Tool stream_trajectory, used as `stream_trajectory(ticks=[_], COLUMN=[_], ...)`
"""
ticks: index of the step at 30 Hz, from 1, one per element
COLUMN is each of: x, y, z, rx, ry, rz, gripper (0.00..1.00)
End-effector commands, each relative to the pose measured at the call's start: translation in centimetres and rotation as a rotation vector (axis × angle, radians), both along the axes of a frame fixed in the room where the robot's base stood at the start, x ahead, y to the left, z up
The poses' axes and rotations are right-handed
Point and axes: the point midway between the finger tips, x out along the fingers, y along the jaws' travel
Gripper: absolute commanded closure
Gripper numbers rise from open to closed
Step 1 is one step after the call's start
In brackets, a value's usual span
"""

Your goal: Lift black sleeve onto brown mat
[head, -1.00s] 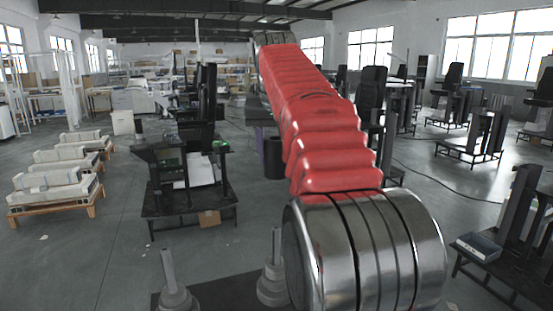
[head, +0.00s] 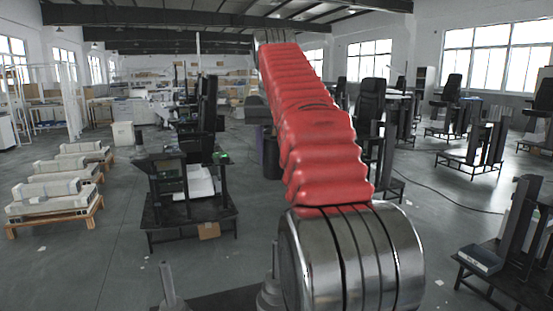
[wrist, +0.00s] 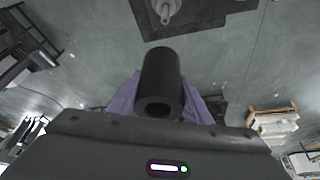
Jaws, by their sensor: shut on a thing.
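The black sleeve (wrist: 162,78) is a hollow dark cylinder, seen with its open end toward the camera in the wrist view. My gripper (wrist: 160,100) has purple fingers, one on each side of the sleeve, and is shut on it. In the head view my gripper (head: 262,138) hangs beyond the red arm section, partly hidden by it, and the black sleeve (head: 272,160) shows below the purple fingers. The sleeve is held in the air above the grey floor. I cannot make out a brown mat in either current view.
A dark flat surface (head: 225,301) with grey stepped pegs (head: 170,292) lies at the bottom of the head view. A black workstation (head: 190,190) stands left of centre. Pallets with pale blocks (head: 52,198) stand at left, and black frames (head: 510,245) at right. Grey floor lies between.

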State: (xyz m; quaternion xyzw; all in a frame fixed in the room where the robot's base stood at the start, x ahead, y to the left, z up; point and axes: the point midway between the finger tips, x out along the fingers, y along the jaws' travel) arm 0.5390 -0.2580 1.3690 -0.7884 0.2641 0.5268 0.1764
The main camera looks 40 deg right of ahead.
Motion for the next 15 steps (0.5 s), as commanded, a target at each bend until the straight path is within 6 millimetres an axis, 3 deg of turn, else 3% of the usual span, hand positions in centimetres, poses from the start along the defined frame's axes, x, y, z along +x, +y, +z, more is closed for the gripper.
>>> stream_trajectory(ticks=[15], x=[0.0], y=[0.0], z=[1.9], rx=[-0.002], ry=[-0.003], rz=[0.000], gripper=[0.82])
